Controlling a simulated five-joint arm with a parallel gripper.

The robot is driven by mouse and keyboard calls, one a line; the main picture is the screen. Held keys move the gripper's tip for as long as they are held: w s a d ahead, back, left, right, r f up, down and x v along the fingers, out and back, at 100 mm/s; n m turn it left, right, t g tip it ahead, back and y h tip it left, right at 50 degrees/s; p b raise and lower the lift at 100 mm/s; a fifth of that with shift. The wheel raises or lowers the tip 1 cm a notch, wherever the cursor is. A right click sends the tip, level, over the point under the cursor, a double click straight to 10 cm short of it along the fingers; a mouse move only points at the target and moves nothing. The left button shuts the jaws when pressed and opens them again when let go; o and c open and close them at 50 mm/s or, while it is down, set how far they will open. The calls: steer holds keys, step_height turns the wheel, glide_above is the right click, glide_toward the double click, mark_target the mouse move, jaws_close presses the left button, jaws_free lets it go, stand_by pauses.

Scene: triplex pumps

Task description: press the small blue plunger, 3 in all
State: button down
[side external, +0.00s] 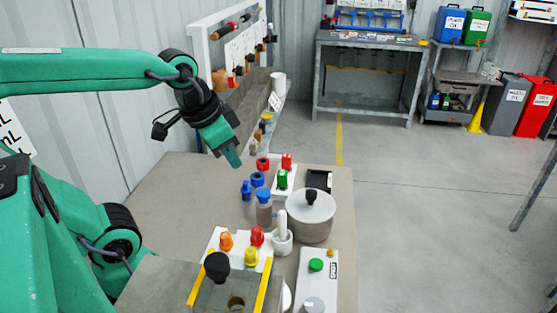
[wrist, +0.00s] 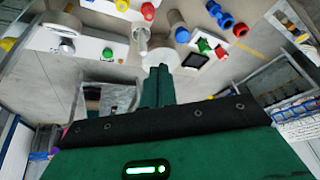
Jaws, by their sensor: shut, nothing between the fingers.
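My gripper (side external: 235,160) is shut and empty, pointing down above the far part of the bench. Its closed fingers also show in the wrist view (wrist: 158,82). A small blue upright piece (side external: 246,190) stands on the bench below and slightly right of the fingertips in the side view, apart from them. I cannot tell which blue piece is the plunger.
A red ring (side external: 262,163) and a white block with red (side external: 286,160) and green (side external: 282,179) tops are nearby. The bench's left part is clear.

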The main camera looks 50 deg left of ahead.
steer(key=shift+s+d+f+n+t, duration=0.15)
steer(key=shift+s+d+n+t, duration=0.1)
steer(key=shift+s+n, duration=0.25)
steer(key=shift+s+d+f+n+t, duration=0.15)
steer(key=shift+s+n+t, duration=0.1)
steer(key=shift+s+n, duration=0.25)
steer(key=shift+a+r, duration=0.1)
steer(key=m+g, duration=0.6)
steer(key=m, duration=0.3)
glide_above(264, 192)
steer(key=shift+w, duration=0.25)
steer(key=shift+f, duration=0.2)
steer(key=f, duration=1.4)
steer(key=shift+s, duration=0.25)
